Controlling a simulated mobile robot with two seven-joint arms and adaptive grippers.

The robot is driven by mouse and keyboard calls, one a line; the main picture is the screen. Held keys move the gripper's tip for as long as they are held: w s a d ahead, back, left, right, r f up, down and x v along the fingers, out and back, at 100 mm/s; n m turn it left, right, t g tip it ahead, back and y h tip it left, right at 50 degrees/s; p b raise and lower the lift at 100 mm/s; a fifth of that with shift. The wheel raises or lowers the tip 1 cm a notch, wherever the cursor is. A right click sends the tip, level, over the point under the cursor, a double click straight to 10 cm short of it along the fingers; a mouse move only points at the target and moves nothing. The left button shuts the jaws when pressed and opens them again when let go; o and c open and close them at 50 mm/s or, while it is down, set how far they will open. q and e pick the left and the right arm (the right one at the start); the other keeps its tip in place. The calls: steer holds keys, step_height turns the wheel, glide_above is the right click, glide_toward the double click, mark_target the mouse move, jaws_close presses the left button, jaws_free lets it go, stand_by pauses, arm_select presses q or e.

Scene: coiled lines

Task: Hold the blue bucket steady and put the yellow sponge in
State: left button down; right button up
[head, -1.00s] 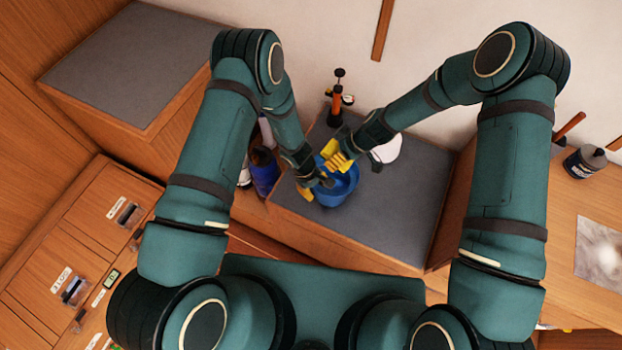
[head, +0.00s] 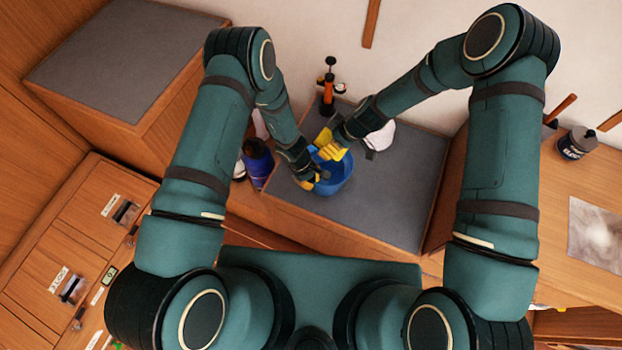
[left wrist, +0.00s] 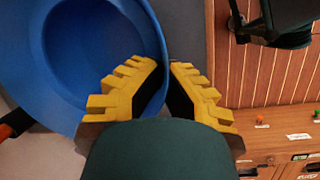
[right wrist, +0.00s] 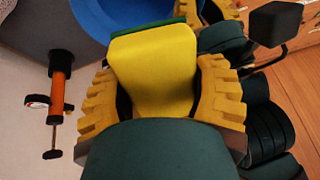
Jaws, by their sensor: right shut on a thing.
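The blue bucket (head: 343,174) stands on the grey top of a low cabinet, and its rim and inside show in the left wrist view (left wrist: 95,45). My left gripper (left wrist: 165,68) has one finger inside the bucket and one outside, closed on the rim; it also shows in the head view (head: 312,180). My right gripper (right wrist: 160,75) is shut on the yellow sponge (right wrist: 152,75), which has a green far face. The sponge is at the bucket's back side, by the rim; its exact height over the bucket cannot be told. The head view shows it partly (head: 323,138).
An orange-handled tool (head: 328,95) stands behind the bucket and a white object (head: 380,137) lies to its right. A dark blue bottle (head: 258,163) is at the left. The grey top (head: 395,205) is bare to the right and front.

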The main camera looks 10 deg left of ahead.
arm_select(q)
steer(key=shift+s+d, duration=0.1)
arm_select(e)
steer(key=shift+o, duration=0.2)
step_height(320, 180, down, 8)
steer(key=shift+f, duration=0.9)
steer(key=shift+c, duration=0.2)
arm_select(q)
steer(key=shift+d+r, duration=0.1)
arm_select(e)
steer(key=shift+o, duration=0.6)
steer(key=shift+s+f, duration=0.2)
steer(key=shift+f, duration=0.95)
arm_select(q)
steer(key=shift+w, duration=0.3)
arm_select(e)
steer(key=shift+f, duration=0.6)
steer(key=shift+c, duration=0.5)
steer(key=shift+a, duration=0.1)
steer(key=o, duration=1.2)
steer(key=shift+r, duration=0.1)
arm_select(q)
steer(key=shift+s+a, duration=0.2)
arm_select(e)
steer(key=v, duration=0.8)
steer(key=shift+w, duration=0.2)
